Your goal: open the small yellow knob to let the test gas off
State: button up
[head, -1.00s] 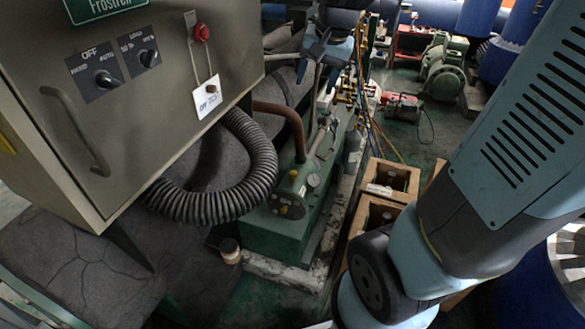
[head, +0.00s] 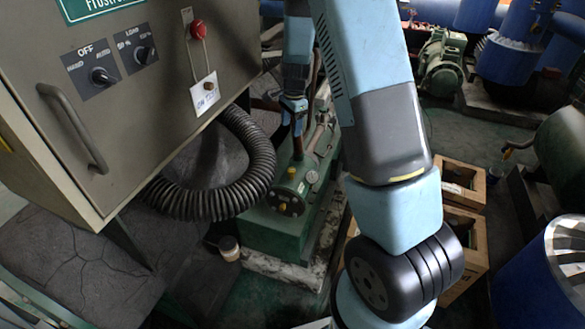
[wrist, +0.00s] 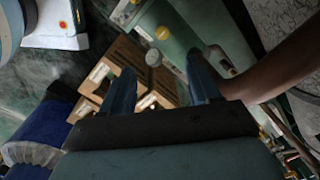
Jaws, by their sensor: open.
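The small yellow knob (head: 291,172) sits on top of the green machine (head: 275,235), near its front end. A round gauge (head: 312,177) is just right of it. My gripper (head: 297,132) points down above and behind the knob in the head view, apart from it. In the wrist view my gripper (wrist: 161,85) shows two spread fingers with nothing between them. A small yellow spot that looks like the knob (wrist: 163,33) lies beyond the fingertips, near the gauge (wrist: 153,57).
A grey control cabinet (head: 150,110) stands at the left, with a black corrugated hose (head: 262,165) curving from it beside the machine. A brown pipe (wrist: 285,65) runs close to the right finger in the wrist view. Wooden crates (head: 462,215) stand on the floor at the right.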

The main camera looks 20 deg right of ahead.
jog(key=m, duration=0.2)
send_over(291, 169)
notch_tip(291, 169, down, 8)
jog(key=shift+g+h, duration=0.3)
notch_tip(291, 169, down, 14)
jog(key=shift+s, duration=0.15)
jog(key=shift+c, duration=0.4)
